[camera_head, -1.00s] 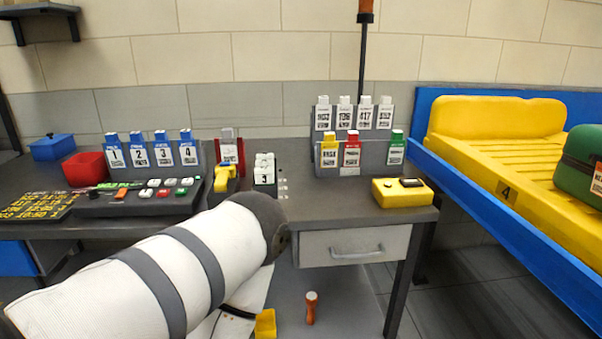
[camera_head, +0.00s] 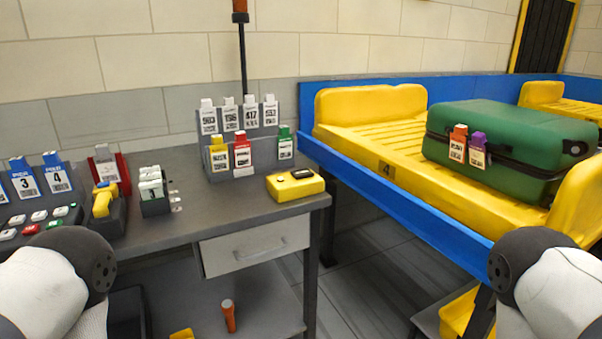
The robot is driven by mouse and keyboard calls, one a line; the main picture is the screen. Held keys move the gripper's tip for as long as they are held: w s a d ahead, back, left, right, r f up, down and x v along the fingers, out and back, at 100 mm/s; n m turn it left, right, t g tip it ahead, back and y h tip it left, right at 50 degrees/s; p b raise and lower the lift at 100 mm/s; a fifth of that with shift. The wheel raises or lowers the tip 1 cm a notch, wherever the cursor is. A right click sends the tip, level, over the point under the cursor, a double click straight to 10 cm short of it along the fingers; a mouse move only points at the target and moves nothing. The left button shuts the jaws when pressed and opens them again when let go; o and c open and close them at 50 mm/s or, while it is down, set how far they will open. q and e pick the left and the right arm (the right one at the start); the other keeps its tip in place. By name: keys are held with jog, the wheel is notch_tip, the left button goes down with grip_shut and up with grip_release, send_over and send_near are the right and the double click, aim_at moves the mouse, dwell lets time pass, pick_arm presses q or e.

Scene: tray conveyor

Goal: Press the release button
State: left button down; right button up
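A yellow box (camera_head: 296,185) with dark parts on its top sits at the right front corner of the grey desk. A control panel (camera_head: 40,226) with white, red and green buttons is at the left edge, cut off by the frame. I cannot tell which of these is the release button. Rounded white and dark links of my arms show at the bottom left and bottom right. Neither of my grippers is in view.
The grey desk (camera_head: 225,207) has a drawer and holds tag racks (camera_head: 237,165) and a yellow-handled scanner (camera_head: 103,200). The desk's front strip is clear.

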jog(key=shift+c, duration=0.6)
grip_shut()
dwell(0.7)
